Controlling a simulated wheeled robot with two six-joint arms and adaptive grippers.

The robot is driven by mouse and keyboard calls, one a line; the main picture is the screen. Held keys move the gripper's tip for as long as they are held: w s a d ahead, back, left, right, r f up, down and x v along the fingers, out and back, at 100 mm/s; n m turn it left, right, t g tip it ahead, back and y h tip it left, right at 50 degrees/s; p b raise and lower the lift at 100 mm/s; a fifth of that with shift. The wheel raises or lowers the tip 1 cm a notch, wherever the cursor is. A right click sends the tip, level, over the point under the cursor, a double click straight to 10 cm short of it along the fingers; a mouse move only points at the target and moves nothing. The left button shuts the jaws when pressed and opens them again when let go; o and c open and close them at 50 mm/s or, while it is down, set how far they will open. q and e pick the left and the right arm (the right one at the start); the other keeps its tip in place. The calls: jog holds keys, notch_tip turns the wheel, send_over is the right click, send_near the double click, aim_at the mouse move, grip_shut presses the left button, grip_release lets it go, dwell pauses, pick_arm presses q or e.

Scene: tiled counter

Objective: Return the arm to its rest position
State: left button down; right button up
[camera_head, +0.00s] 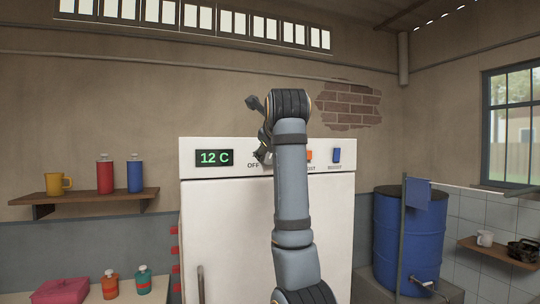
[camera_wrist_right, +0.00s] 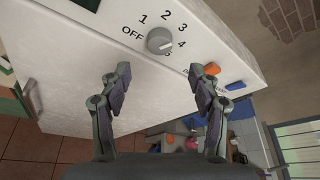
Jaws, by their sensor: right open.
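My right arm (camera_head: 292,180) rises in front of the white fridge (camera_head: 225,215) in the head view. My right gripper (camera_head: 262,145) is at the fridge's top panel and partly hidden by my arm. In the right wrist view the gripper (camera_wrist_right: 158,74) is open and empty, its two fingers apart. A grey round knob (camera_wrist_right: 160,41) sits on the panel just beyond the fingertips, apart from them. Its dial reads OFF and 1 to 5; its pointer seems turned toward the 5 side. My left gripper is not in view.
The fridge display (camera_head: 214,158) reads 12 C. An orange switch (camera_wrist_right: 212,69) and a blue switch (camera_wrist_right: 235,86) are right of the knob. A shelf (camera_head: 90,198) with a mug and bottles is at left; a blue barrel (camera_head: 395,245) stands at right.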

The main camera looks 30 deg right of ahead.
jog(key=v, duration=0.2)
jog(key=shift+s+a+r, duration=0.1)
jog(key=shift+s+a, duration=0.1)
jog(key=shift+s, duration=0.1)
